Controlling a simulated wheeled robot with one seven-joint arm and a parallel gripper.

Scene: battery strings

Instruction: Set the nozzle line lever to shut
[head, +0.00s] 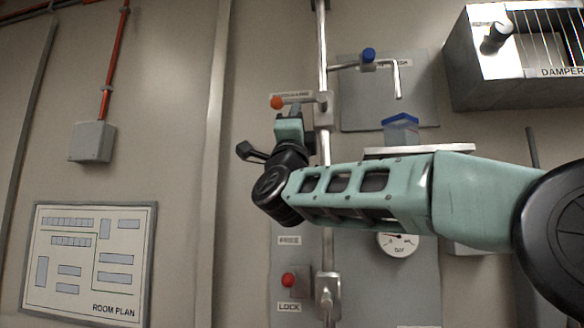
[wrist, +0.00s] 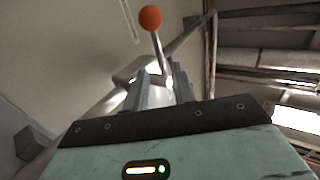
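The nozzle line lever has an orange ball knob (head: 277,102) and a thin rod. In the head view the rod points left, about level, from a valve body (head: 323,108) on the upright pipe. A label just above it is partly legible. My gripper (head: 290,112) is just below the rod, pointing up. In the wrist view my gripper (wrist: 161,88) has its two fingers apart, with a gap between them. The orange knob (wrist: 151,17) shows beyond the fingertips, its rod running down toward the gap. I cannot tell whether the fingers touch the rod.
A blue-knobbed lever (head: 369,54) and bent spout are at the upper right. A shelf (head: 455,148) holds a blue-lidded container (head: 400,128). A red knob (head: 288,280) sits by the LOCK label below. A gauge (head: 398,244) is under my arm. The damper box (head: 480,70) is far right.

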